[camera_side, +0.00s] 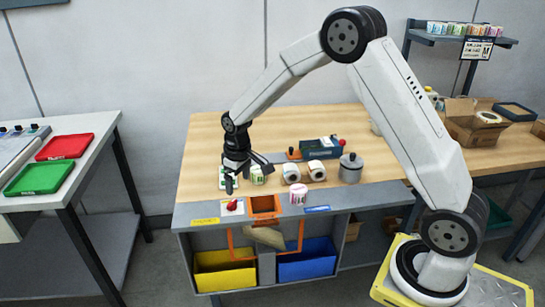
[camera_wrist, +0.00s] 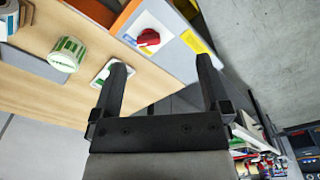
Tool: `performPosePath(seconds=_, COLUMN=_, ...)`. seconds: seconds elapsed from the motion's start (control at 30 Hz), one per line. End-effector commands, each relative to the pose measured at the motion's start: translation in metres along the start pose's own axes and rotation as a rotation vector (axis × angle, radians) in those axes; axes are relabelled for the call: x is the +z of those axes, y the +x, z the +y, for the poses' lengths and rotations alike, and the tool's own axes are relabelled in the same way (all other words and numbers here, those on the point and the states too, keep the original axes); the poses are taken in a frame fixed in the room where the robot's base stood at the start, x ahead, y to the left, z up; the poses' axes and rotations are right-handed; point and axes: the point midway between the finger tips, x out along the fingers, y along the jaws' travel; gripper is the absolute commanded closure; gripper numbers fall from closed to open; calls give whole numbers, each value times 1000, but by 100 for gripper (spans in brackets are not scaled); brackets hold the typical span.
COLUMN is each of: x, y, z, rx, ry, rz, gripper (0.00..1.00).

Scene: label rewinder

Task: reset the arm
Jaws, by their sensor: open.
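My gripper (camera_side: 248,178) hangs low over the front left part of the wooden workbench (camera_side: 205,150). It is open, and in the wrist view its two dark fingers (camera_wrist: 163,66) stand wide apart with nothing between them. A label roll with green print (camera_side: 257,175) stands close by the gripper in the side view; it also shows at the left of the wrist view (camera_wrist: 66,54), outside the fingers. A red knob (camera_side: 233,205) on a white plate lies just in front of the gripper, and it shows beyond the fingertips in the wrist view (camera_wrist: 149,38).
More label rolls (camera_side: 291,173) and a metal pot (camera_side: 351,172) stand to the right. A dark machine (camera_side: 321,148) is behind them. A pink-printed roll (camera_side: 298,194) sits beside an orange-framed opening (camera_side: 264,204). Yellow (camera_side: 224,275) and blue (camera_side: 306,262) bins are below. Space above the bench's left is clear.

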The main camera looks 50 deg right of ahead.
Motion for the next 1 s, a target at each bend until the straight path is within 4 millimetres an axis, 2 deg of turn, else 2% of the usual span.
performPosePath(seconds=0.03, x=10, y=-8, z=-5, rx=2, ry=6, rz=11, gripper=3)
performPosePath(seconds=0.3, x=66, y=-31, z=-26, rx=7, ry=42, rz=65, gripper=3)
performPosePath(seconds=0.7, x=159, y=-48, z=-52, rx=7, ry=94, rz=140, gripper=3)
performPosePath(seconds=0.83, x=180, y=-48, z=-57, rx=6, ry=106, rz=157, gripper=3)
performPosePath(seconds=1.0, x=194, y=-48, z=-60, rx=5, ry=114, rz=166, gripper=3)
